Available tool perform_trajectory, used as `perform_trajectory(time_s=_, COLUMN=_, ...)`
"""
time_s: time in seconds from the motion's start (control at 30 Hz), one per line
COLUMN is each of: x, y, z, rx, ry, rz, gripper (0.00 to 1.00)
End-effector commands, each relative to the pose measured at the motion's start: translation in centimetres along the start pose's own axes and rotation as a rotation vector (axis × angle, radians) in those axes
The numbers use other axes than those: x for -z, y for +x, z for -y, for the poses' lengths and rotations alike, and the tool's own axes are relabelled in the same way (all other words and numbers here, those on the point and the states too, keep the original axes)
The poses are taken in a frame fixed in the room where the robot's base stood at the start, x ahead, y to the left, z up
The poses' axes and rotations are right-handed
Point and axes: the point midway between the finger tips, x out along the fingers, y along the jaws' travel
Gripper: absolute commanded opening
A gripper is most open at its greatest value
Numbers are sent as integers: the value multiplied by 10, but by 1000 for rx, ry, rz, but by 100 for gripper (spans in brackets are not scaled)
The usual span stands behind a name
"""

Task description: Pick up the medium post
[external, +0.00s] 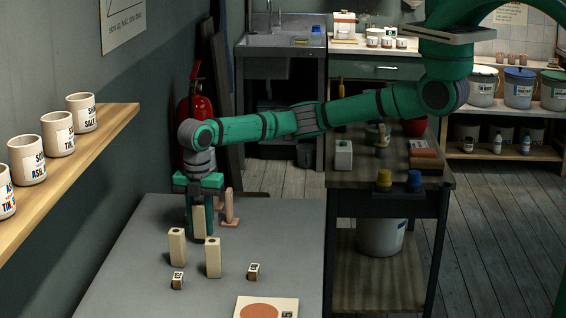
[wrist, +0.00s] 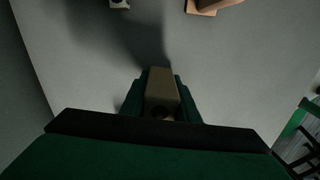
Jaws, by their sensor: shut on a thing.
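My gripper (external: 199,218) points down over the grey table and is shut on a cream post (external: 200,226), the rearmost of three similar posts. In the wrist view the held post (wrist: 161,88) is between the two green fingers (wrist: 160,95). I cannot tell whether its base touches the table. A second post (external: 177,247) stands upright in front and to the left. A third post (external: 213,258) stands upright in front and slightly to the right. Both are free of the gripper. The fingers hide part of the held post, so I cannot compare its full height.
A pinkish wooden piece (external: 230,210) stands close behind and right of my gripper. Small labelled cubes (external: 177,281) (external: 254,271) and a card with an orange disc (external: 266,309) lie nearer the front. A shelf of cups (external: 59,134) is at left. The table's right side is clear.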

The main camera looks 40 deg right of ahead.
Motion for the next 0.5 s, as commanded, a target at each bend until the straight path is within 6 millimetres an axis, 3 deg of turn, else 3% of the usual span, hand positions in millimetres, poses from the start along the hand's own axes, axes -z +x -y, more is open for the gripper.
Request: perform_trajectory(time_s=0.5, x=1, y=-120, z=-1, rx=-4, ry=-2, rz=-2, gripper=0)
